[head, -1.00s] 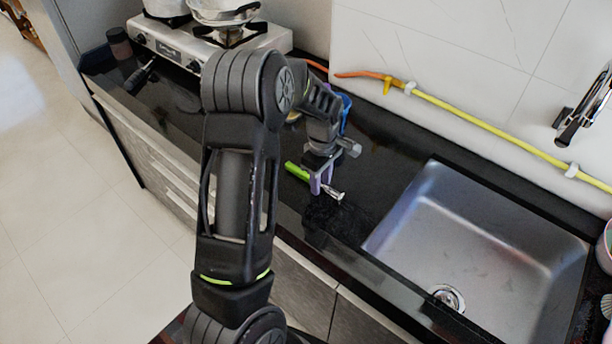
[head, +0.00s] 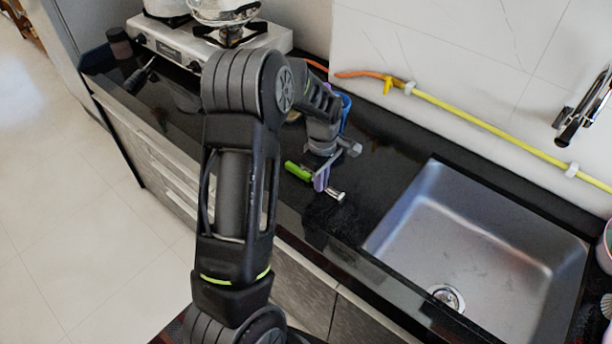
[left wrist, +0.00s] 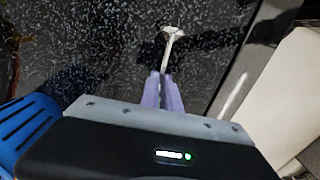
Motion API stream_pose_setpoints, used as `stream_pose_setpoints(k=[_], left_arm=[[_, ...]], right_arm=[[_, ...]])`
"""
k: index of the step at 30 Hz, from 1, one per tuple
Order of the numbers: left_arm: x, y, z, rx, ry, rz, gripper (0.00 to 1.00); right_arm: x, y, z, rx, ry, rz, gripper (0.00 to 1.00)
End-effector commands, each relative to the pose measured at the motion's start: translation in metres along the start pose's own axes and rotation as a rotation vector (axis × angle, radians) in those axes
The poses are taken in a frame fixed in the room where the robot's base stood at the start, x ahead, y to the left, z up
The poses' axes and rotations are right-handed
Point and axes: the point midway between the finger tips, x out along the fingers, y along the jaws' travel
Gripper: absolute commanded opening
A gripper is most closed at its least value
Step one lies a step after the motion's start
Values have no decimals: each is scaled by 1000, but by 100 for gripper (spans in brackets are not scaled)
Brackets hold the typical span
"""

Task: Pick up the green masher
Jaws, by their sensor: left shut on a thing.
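The green masher has a bright green handle (head: 297,171) and a metallic head (head: 335,195) in the head view. It lies over the black counter (head: 385,170), left of the sink. My left gripper (head: 320,184) is shut on the masher between the green handle and the metal head. In the left wrist view the purple fingers (left wrist: 163,92) are close together, with the masher's pale metal end (left wrist: 173,33) reaching out past them. The green handle is hidden there. I cannot tell whether the masher is clear of the counter. My right gripper is not in view.
A steel sink (head: 480,240) is sunk into the counter at the right. A gas stove (head: 190,45) with pots stands at the back left. A blue slotted thing (left wrist: 25,130) is at the left in the wrist view. A yellow hose (head: 480,122) runs along the wall.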

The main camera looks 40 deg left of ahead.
Motion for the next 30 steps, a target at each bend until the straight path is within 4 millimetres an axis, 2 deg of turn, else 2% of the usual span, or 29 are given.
stream_pose_setpoints(k=[11,17,24,30], left_arm=[[-6,1,0,0,1,3,0],[-35,2,0,0,1,6,0],[-81,1,0,1,1,5,0],[-100,0,0,0,0,1,0]], right_arm=[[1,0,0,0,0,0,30],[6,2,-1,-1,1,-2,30],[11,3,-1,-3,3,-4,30],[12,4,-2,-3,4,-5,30]])
